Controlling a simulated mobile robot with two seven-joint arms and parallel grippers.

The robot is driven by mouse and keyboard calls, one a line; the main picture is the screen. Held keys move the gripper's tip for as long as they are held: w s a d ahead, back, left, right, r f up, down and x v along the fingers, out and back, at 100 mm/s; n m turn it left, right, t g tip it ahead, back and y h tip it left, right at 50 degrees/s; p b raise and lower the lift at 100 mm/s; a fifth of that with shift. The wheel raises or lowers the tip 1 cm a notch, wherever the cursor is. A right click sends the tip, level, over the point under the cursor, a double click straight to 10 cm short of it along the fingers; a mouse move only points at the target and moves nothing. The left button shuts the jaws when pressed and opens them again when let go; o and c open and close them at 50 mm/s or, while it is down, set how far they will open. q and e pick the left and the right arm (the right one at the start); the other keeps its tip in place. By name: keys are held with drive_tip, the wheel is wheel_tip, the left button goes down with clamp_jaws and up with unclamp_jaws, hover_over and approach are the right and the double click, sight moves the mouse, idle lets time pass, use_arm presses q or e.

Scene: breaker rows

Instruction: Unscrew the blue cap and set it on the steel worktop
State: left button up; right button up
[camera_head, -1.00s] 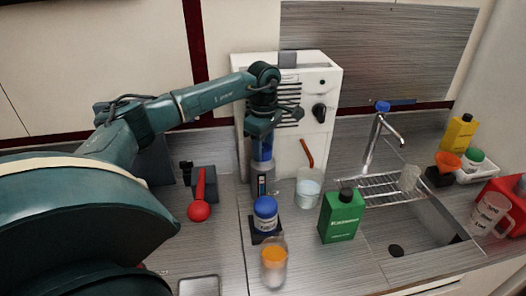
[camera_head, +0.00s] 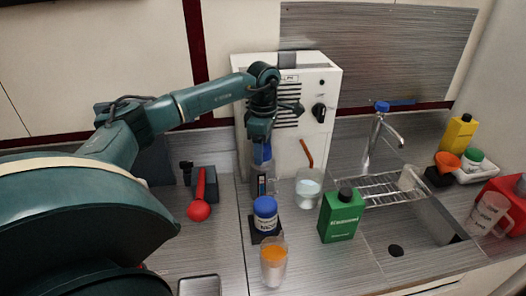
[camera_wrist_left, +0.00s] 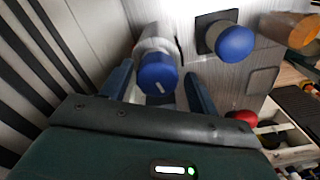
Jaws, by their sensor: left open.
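A bottle with a blue cap stands upright by the front of the white machine, directly below my left gripper (camera_head: 262,148). In the left wrist view its blue cap (camera_wrist_left: 158,74), with a white line on top, sits between the two open fingers, with a gap on each side. I cannot tell how far down the fingers reach around it. A white jar with another blue cap (camera_head: 265,206) stands on a dark square pad in front; its cap also shows in the left wrist view (camera_wrist_left: 236,44). The steel worktop (camera_head: 222,250) lies below. My right gripper is not in view.
The white machine (camera_head: 318,140) stands close behind the gripper. Nearby are a beaker (camera_head: 308,190), a green bottle (camera_head: 340,218), an orange-filled cup (camera_head: 273,264) and a red-ended tool (camera_head: 199,209). A rack (camera_head: 370,190) and sink are right. Bare worktop lies front left.

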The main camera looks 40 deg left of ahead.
use_arm(q)
drive_tip(key=m, duration=0.1)
drive_tip(key=a+m, duration=0.1)
drive_tip(key=shift+s+r+m, duration=0.1)
drive_tip(key=shift+r+m, duration=0.15)
drive_tip(key=shift+m, duration=0.15)
drive_tip(key=m, duration=0.4)
drive_tip(key=shift+w+d+f+m, duration=0.1)
drive_tip(key=shift+w+f+m, duration=0.2)
drive_tip(key=shift+w, duration=0.1)
drive_tip(key=m, duration=0.4)
drive_tip(key=shift+s+d+m, duration=0.1)
drive_tip(key=shift+s+m, duration=0.05)
drive_tip(key=shift+m, duration=0.15)
drive_tip(key=m, duration=0.5)
drive_tip(key=shift+m, duration=0.4)
drive_tip(key=shift+d, duration=0.15)
drive_tip(key=shift+c, duration=0.4)
